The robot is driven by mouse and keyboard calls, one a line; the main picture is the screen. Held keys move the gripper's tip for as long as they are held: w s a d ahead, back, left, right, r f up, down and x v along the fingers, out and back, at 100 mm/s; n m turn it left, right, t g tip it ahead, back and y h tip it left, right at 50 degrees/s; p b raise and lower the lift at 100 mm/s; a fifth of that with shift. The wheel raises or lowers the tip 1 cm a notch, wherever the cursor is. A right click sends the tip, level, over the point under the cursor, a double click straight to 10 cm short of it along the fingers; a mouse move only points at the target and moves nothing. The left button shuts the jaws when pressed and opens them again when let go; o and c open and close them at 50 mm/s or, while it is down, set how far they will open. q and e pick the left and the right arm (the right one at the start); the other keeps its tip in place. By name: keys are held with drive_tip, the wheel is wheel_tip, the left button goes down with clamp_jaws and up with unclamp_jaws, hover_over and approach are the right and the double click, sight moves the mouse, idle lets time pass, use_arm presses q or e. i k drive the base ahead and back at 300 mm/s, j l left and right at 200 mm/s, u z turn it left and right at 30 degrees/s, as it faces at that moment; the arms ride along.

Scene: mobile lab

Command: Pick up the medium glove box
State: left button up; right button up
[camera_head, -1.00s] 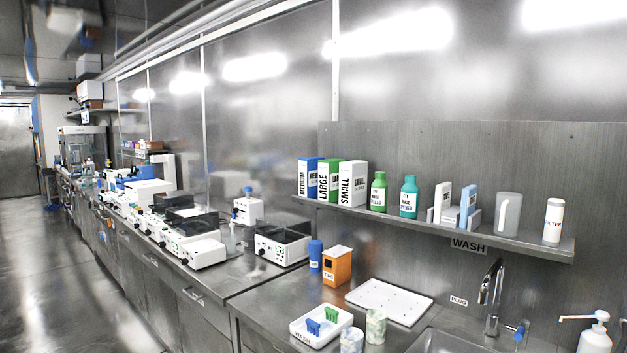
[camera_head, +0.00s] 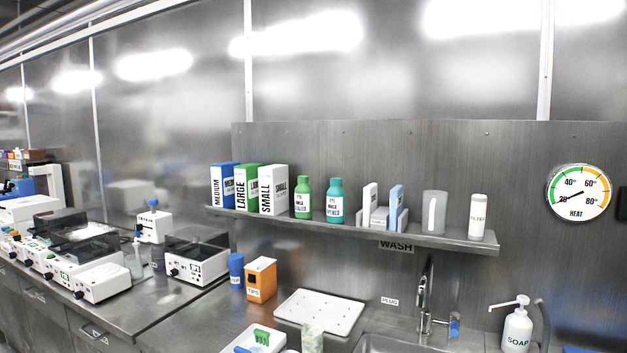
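The medium glove box (camera_head: 223,186) is a blue and white box lettered MEDIUM. It stands upright at the left end of the wall shelf. A green and white LARGE box (camera_head: 246,187) stands close on its right, and a white SMALL box (camera_head: 273,189) stands right of that one. Neither of my grippers shows in the head view.
The metal shelf (camera_head: 450,238) also holds green and teal bottles (camera_head: 336,201), a grey jug (camera_head: 434,212) and a white canister (camera_head: 478,215). Below are an orange tips box (camera_head: 261,279), a white tray (camera_head: 320,311), a tap (camera_head: 426,295) and a soap bottle (camera_head: 517,330).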

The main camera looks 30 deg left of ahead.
sight(221, 174)
drive_tip(key=j+z, duration=0.2)
drive_tip(key=j, duration=0.45)
drive_tip(key=j+z, duration=0.15)
drive_tip(key=j, duration=0.5)
drive_tip(key=j+z, duration=0.2)
drive_tip(key=j, duration=0.45)
drive_tip(key=k+j+z, duration=0.2)
drive_tip(key=j, duration=0.45)
drive_tip(key=i, duration=0.1)
